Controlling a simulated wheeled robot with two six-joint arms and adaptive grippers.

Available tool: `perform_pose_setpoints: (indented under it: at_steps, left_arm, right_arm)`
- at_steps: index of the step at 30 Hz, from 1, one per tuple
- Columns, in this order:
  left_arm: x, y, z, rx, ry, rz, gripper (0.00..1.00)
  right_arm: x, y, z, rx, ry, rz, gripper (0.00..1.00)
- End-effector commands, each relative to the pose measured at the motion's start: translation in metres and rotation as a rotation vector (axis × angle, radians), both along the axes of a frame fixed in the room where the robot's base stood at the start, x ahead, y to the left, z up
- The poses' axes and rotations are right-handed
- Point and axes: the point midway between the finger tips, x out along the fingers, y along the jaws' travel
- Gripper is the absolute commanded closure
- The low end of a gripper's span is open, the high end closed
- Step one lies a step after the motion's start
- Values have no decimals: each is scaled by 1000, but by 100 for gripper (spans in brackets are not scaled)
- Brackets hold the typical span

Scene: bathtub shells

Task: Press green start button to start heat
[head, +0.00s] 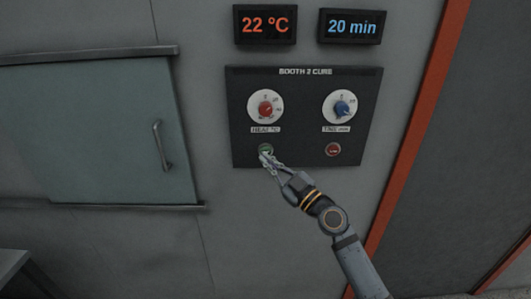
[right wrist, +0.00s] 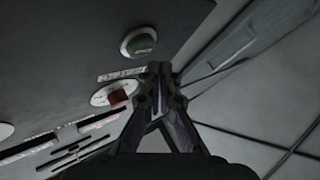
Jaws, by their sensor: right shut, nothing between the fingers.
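The green start button (head: 265,149) is at the lower left of a dark control panel (head: 305,150) marked "BOOTH 2 CURE". It also shows in the right wrist view (right wrist: 139,42), above and left of the fingertips. My right gripper (head: 268,160) is shut and empty, with its tips at the lower edge of the button in the head view. In the right wrist view the fingers (right wrist: 158,72) are closed together. I cannot tell whether the tips touch the button or panel. My left gripper is not in view.
A red button (head: 333,149) is right of the green one. Above them are a red heat dial (head: 265,108) and a blue time dial (head: 341,108). Displays read 22 °C (head: 265,24) and 20 min (head: 352,26). A handled sliding door (head: 110,130) is at left.

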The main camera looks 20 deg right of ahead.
Motion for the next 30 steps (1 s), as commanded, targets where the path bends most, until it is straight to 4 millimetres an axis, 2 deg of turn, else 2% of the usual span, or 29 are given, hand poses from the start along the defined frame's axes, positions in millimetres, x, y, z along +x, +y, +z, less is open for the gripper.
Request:
perform_pose_setpoints:
  at_steps: [12, 30]
  left_arm:
    - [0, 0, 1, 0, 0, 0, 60]
    - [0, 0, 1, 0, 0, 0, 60]
  right_arm:
    - [-39, 11, 0, 0, 0, 1, 100]
    - [-42, 12, 1, 0, -1, 0, 100]
